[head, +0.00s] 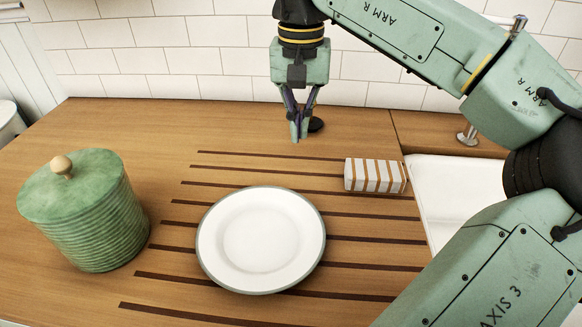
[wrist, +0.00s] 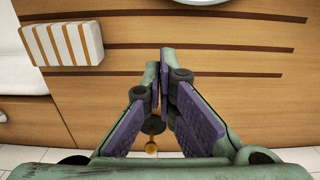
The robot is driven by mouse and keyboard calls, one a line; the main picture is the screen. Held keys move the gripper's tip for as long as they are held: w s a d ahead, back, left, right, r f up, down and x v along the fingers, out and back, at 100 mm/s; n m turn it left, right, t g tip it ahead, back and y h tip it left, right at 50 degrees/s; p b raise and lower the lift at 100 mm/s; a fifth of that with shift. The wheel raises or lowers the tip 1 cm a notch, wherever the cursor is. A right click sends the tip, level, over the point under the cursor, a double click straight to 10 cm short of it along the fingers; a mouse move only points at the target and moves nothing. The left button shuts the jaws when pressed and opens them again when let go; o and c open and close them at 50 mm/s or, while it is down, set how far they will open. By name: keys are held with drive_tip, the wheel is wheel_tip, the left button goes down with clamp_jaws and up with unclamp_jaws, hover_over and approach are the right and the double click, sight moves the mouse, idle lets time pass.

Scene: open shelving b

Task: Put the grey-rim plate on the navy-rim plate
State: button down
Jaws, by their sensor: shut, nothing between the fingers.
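A white plate with a grey rim (head: 260,240) lies flat on the slatted wooden counter in the head view. Its edge also shows at the top of the wrist view (wrist: 195,3). I see no separate navy-rim plate; whether one lies beneath the grey-rim plate I cannot tell. My gripper (head: 297,137) points down behind the plate, near the back of the counter, apart from it. In the wrist view its fingertips (wrist: 160,58) are together with nothing between them.
A green ribbed jar (head: 95,225) with a wooden knob stands left of the plate. A white block with tan stripes (head: 375,176) lies to the right, beside a white sink (head: 450,195). A small dark round thing (head: 316,124) is behind my gripper. A tiled wall closes the back.

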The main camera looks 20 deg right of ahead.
sight(290, 241)
wheel_tip(290, 241, down, 8)
drive_tip(key=shift+s+a+f+p, duration=0.15)
drive_tip(key=shift+f+p, duration=0.1)
drive_tip(key=shift+p, duration=0.45)
drive_tip(key=s, duration=0.1)
drive_tip(key=s+a+p, duration=0.1)
drive_tip(key=shift+s+f, duration=0.1)
drive_tip(key=shift+s, duration=0.3)
drive_tip(key=shift+s+a+f, duration=0.15)
drive_tip(key=shift+s+a, duration=0.1)
drive_tip(key=shift+s, duration=0.1)
drive_tip(key=shift+s+a+f, duration=0.1)
drive_tip(key=shift+s+a, duration=0.05)
drive_tip(key=shift+s, duration=0.25)
drive_tip(key=s+a, duration=0.1)
drive_tip(key=s, duration=0.2)
drive_tip(key=s+a+b, duration=0.1)
drive_tip(key=s, duration=0.2)
drive_tip(key=s+a+b, duration=0.1)
drive_tip(key=s+a, duration=0.1)
drive_tip(key=s, duration=0.2)
drive_tip(key=shift+w, duration=0.15)
